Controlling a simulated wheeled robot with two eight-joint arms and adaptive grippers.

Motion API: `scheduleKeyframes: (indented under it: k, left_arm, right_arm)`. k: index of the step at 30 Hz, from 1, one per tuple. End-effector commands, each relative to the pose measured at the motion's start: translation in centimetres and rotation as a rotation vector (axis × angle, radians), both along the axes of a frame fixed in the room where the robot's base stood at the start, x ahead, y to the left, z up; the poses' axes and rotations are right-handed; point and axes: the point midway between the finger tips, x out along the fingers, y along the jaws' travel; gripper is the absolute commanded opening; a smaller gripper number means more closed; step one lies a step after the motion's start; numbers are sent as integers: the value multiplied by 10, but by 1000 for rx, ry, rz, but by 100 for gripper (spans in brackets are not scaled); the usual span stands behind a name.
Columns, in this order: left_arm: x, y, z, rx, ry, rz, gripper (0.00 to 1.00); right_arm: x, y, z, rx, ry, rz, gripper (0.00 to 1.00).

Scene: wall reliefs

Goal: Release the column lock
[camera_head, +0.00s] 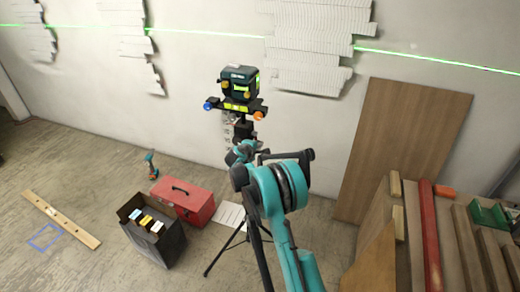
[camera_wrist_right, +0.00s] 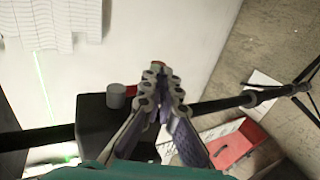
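A dark green laser level (camera_head: 238,82) with a lit green face sits on a black tripod (camera_head: 244,130) near the wall. Blue and orange knobs flank its mount. My right arm reaches up to the tripod column below the mount. My right gripper (camera_head: 231,120) is small and partly hidden there. In the right wrist view its fingers (camera_wrist_right: 158,76) converge beside the black column parts (camera_wrist_right: 100,125). A small reddish-brown bit shows at the fingertips; whether they grip it is unclear. A grey round knob (camera_wrist_right: 121,95) is left of the fingers. My left gripper is out of view.
A red toolbox (camera_head: 183,203), a black open box (camera_head: 150,235) and paper lie on the floor left of the tripod. A wooden board (camera_head: 405,150) leans on the wall at right, behind stacked timber. A green laser line crosses the wall reliefs (camera_head: 318,45).

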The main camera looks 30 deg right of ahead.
Motion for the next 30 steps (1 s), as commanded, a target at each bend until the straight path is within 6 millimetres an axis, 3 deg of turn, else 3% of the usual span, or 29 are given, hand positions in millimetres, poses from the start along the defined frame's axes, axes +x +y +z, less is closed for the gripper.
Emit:
scheduleKeyframes:
  k: [30]
  left_arm:
    - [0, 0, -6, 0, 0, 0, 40]
  right_arm:
    - [32, -32, -4, 1, 0, -1, 0]
